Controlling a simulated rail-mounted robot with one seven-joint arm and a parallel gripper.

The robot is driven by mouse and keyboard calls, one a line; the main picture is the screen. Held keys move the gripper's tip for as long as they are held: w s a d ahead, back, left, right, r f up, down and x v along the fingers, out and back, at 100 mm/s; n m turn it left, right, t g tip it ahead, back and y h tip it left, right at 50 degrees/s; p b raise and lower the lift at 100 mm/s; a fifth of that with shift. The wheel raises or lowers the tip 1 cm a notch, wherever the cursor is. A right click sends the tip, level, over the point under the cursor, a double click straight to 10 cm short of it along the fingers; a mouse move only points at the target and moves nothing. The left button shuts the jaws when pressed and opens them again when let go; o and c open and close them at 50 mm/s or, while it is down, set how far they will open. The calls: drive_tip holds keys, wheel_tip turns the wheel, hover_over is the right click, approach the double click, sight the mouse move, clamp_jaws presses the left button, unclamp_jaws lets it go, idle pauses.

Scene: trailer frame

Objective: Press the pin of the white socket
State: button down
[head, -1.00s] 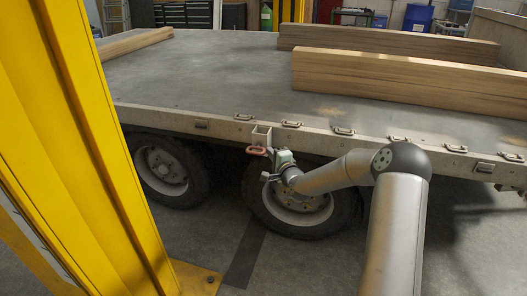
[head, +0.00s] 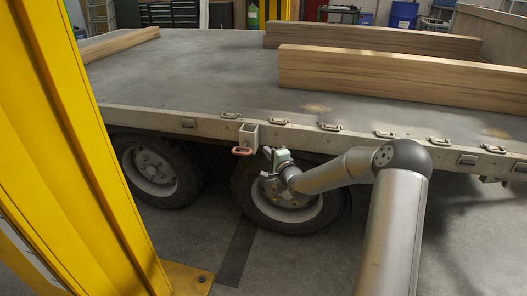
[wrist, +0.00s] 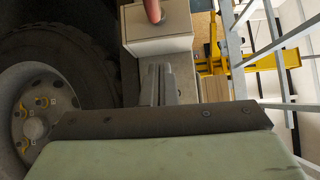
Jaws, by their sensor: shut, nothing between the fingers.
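The white socket (head: 249,134) is a square, open-topped holder on the trailer's side edge. Its reddish pin handle (head: 242,151) sticks out just below it. In the wrist view the socket (wrist: 157,28) is a pale box at the top, with the red pin (wrist: 153,10) cut off by the upper edge. My gripper (head: 267,161) is just right of the socket and slightly below it, apart from the pin in the head view. In the wrist view its fingers (wrist: 158,84) are together and empty, pointing towards the socket. The pin's inner end is hidden.
The trailer deck (head: 190,75) carries long wooden beams (head: 400,78). A wheel (head: 285,205) is close behind my gripper, below the deck edge. A yellow post (head: 75,150) stands at the left. Lashing rings (head: 330,127) line the deck edge.

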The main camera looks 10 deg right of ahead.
drive_tip(key=p+v, duration=0.1)
drive_tip(key=v, duration=0.6)
drive_tip(key=shift+s, duration=0.1)
drive_tip(key=s+a+r+n+g+p, duration=0.5)
drive_tip(key=r+n+p, duration=0.1)
drive_tip(key=p, duration=0.2)
drive_tip(key=s+a+r+n+g+h+p, duration=0.1)
drive_tip(key=s+r+n+g+p, duration=0.2)
drive_tip(key=s, duration=0.9)
drive_tip(key=s+a+r+n+g+h+p, duration=0.1)
drive_tip(key=s+r+n+g+p, duration=0.3)
drive_tip(key=s+r+p, duration=0.5)
drive_tip(key=s+a+r+n+g+h+p, duration=0.1)
drive_tip(key=s+r+g+p, duration=0.4)
drive_tip(key=s+r, duration=0.8)
drive_tip(key=s+a+n+p, duration=0.1)
drive_tip(key=s+n, duration=0.1)
drive_tip(key=s, duration=0.1)
drive_tip(key=shift+a+r+h, duration=0.2)
drive_tip(key=shift+r+h, duration=0.05)
drive_tip(key=shift+h, duration=0.15)
